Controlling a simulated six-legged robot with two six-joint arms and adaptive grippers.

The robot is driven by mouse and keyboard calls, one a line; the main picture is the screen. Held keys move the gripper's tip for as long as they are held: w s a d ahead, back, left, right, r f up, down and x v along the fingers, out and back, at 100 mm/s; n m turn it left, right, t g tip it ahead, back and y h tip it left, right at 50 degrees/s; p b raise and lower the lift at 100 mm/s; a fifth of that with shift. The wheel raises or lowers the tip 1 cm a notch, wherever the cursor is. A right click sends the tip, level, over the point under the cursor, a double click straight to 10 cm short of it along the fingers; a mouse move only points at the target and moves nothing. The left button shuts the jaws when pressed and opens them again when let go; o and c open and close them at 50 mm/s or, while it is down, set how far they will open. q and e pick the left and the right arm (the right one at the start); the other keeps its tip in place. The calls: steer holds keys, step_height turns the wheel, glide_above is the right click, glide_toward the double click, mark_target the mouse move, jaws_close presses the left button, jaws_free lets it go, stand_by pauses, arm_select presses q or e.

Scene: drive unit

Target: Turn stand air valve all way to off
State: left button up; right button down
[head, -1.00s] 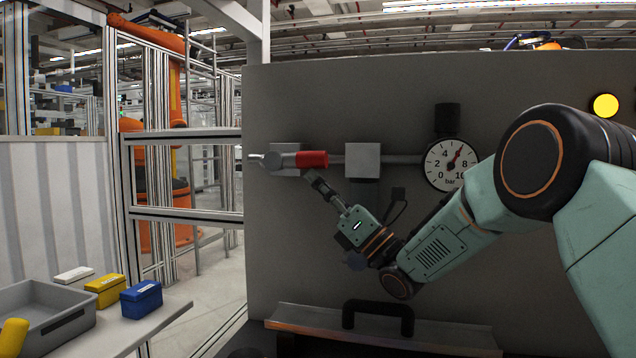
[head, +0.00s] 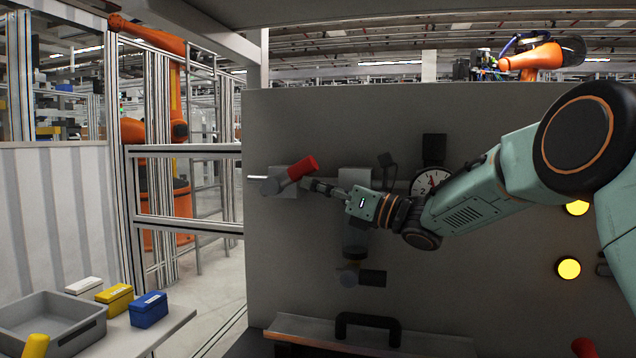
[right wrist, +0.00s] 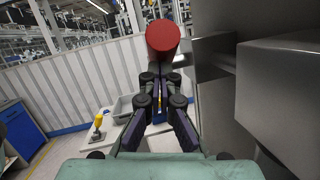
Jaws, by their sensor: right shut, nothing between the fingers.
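The stand air valve (head: 274,185) is on the upper left of the grey panel. Its red handle (head: 302,167) slants up to the right from the valve body. My right gripper (head: 308,185) is shut and empty, just below and right of the red handle. In the right wrist view the round red end of the handle (right wrist: 162,38) stands just beyond the closed fingertips (right wrist: 160,72). I cannot tell whether they touch. The pressure gauge (head: 425,184) is partly hidden by my right arm. My left gripper is not in view.
A grey block (head: 354,178) on the pipe stands right of the valve, close to my right gripper. A black handle (head: 367,324) juts out low on the panel. A grey tray (head: 92,334) and small boxes, including a blue one (head: 149,310), sit on the left table.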

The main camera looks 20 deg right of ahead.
mark_target(300, 163)
steer(key=r+g+h+p, duration=0.1)
steer(key=r+p, duration=0.2)
steer(key=shift+s+d+n+g+h+p, duration=0.2)
steer(key=shift+n+g+h+p, duration=0.1)
steer(key=shift+g+h, duration=0.1)
steer(key=r+g+h+p, duration=0.1)
steer(key=p, duration=0.2)
steer(key=w+a+r+g+h+p, duration=0.1)
steer(key=p, duration=0.3)
steer(key=a+r+g+h+p, duration=0.1)
steer(key=p, duration=0.2)
steer(key=shift+w+r+n+h+p, duration=0.2)
steer(key=shift+w+n+h+p, duration=0.1)
steer(key=shift+w+a+r+g+p, duration=0.1)
steer(key=shift+w+a+g+p, duration=0.25)
steer(key=shift+p, duration=0.35)
steer(key=shift+w+a+r+p, duration=0.1)
steer(key=shift+a+r+p, duration=0.05)
steer(key=shift+r+p, duration=0.2)
steer(key=shift+w+a+r+p, duration=0.15)
steer(key=shift+a+r+p, duration=0.05)
steer(key=shift+a+p, duration=0.1)
steer(key=shift+w+a+r, duration=0.15)
steer(key=shift+w+a, duration=0.1)
steer(key=shift+a, duration=0.2)
steer(key=shift+d+r, duration=0.1)
